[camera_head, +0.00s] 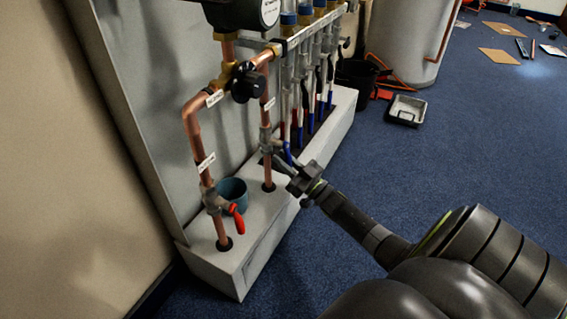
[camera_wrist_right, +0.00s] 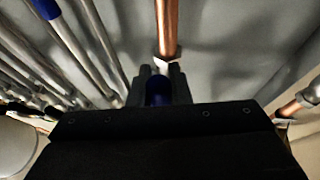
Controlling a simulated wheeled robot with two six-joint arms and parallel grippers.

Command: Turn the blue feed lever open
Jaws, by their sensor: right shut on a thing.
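The blue feed lever (camera_head: 287,153) sits on a valve (camera_head: 267,138) on the right-hand copper pipe (camera_head: 267,172) of the manifold. My right gripper (camera_head: 281,158) reaches in from the lower right and is shut on the lever, which is partly hidden by the fingers. In the right wrist view the blue lever (camera_wrist_right: 157,92) shows between the two fingers, with the copper pipe (camera_wrist_right: 166,30) behind it. My left gripper is not in view.
Several thin pipes with blue and red sleeves stand behind.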

